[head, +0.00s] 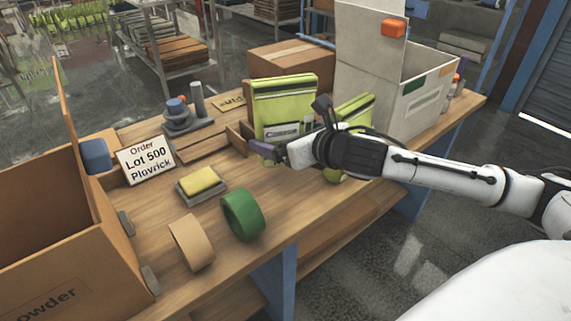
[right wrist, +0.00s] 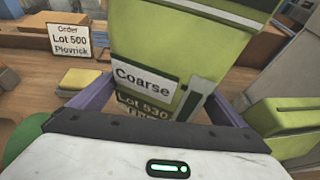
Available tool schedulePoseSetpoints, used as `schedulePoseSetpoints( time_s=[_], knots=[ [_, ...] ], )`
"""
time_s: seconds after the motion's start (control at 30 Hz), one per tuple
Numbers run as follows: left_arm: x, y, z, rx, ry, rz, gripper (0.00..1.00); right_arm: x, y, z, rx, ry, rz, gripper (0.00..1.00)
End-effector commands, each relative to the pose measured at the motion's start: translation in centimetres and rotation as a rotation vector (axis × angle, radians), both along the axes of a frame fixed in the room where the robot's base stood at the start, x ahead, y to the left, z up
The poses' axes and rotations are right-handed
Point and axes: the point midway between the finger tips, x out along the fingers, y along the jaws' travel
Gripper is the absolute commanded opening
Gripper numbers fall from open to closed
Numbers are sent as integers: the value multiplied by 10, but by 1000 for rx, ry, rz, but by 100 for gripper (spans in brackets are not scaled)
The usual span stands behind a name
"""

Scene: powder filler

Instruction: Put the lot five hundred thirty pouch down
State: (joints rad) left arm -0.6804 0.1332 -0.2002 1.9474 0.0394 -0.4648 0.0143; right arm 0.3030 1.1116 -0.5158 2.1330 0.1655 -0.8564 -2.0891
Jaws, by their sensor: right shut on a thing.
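The lime-green pouch (head: 284,97) is upright in my right gripper (head: 268,150), near the back of the workbench. In the right wrist view its label (right wrist: 143,82) reads "Coarse" and "Lot 530". There the purple fingers of my right gripper (right wrist: 150,103) are on either side of the pouch, shut on it. The pouch's lower edge is hidden, so I cannot tell whether it touches the bench. My left gripper is out of view.
A second green pouch (head: 354,107) is to the right, also in the right wrist view (right wrist: 290,117). A sign (head: 146,160) reads "Order Lot 500 Plovrick". A yellow sponge (head: 199,180), green tape roll (head: 242,214) and tan roll (head: 191,243) occupy the front. The bench (head: 285,210) is clear right of the green roll.

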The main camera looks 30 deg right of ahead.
Motion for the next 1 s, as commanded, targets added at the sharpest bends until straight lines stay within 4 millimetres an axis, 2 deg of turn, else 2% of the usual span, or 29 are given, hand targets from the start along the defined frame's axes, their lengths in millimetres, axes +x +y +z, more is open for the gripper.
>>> schedulePoseSetpoints(
  time_s=[0.03,0.1,0.33,0.53,0.93,0.97,1.0],
  knots=[
    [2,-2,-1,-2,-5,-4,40,0,0,-12,2,-2,-1,65],
    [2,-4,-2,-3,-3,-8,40,0,0,-21,1,-3,0,65],
    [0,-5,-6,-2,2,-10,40,0,1,-37,1,-4,1,65],
    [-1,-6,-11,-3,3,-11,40,0,0,-65,2,-3,-1,65],
    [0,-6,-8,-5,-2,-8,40,1,0,-70,-1,-5,0,65],
    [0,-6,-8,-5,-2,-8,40,0,0,-70,-1,-2,-1,100],
    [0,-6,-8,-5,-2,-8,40,0,0,-70,0,-2,-1,100]
  ],
)
